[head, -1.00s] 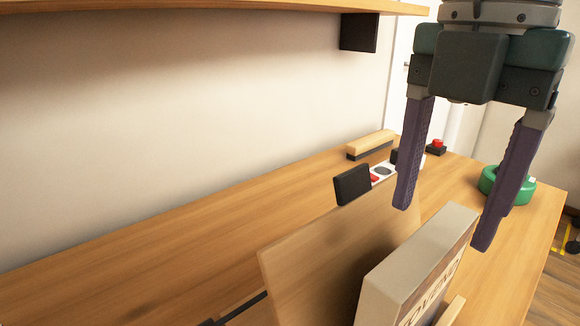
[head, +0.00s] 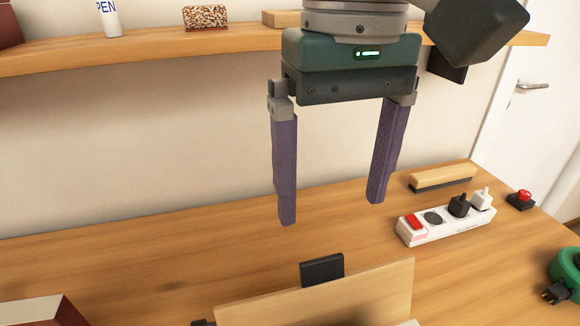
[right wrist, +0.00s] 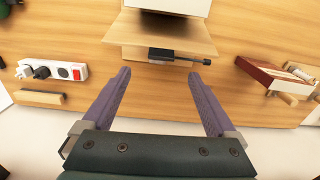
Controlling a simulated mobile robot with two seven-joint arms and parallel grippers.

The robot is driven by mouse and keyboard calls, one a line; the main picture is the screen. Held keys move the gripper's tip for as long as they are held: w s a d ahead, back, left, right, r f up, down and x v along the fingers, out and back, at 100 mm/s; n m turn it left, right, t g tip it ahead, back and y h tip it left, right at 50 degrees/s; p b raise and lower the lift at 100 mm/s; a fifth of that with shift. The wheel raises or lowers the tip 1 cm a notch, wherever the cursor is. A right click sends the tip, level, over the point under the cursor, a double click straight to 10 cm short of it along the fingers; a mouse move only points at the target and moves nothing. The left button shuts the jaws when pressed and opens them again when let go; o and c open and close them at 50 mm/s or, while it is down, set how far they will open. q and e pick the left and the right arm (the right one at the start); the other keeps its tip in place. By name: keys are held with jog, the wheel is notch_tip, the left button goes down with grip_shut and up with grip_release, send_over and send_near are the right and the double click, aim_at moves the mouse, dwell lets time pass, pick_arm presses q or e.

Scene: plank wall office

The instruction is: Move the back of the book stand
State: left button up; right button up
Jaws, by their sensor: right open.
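The back of the book stand (head: 330,297) is a thin light wooden board at the bottom edge of the head view. A black block (head: 322,270) shows at its top edge. In the right wrist view, the board (right wrist: 150,27) has the black block and a thin dark rod (right wrist: 190,60) on its near side. A pale book (right wrist: 185,5) is cut off at the top edge there. My right gripper (head: 331,211) is open and empty, raised on the wall side of the stand, fingers pointing down. Its fingertips are apart from the board. My left gripper is out of view.
A power strip (head: 440,226), a brush (head: 443,178) and a red button (head: 521,200) are to the right. A green round object (head: 567,268) is farther right. A red box (head: 45,312) is at the lower left. A shelf (head: 150,55) runs along the wall.

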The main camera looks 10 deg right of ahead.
aim_at(323, 263)
notch_tip(323, 263, down, 10)
jog(key=shift+a+r, duration=0.1)
jog(key=shift+a, duration=0.05)
dwell(0.3)
grip_shut()
dwell(0.7)
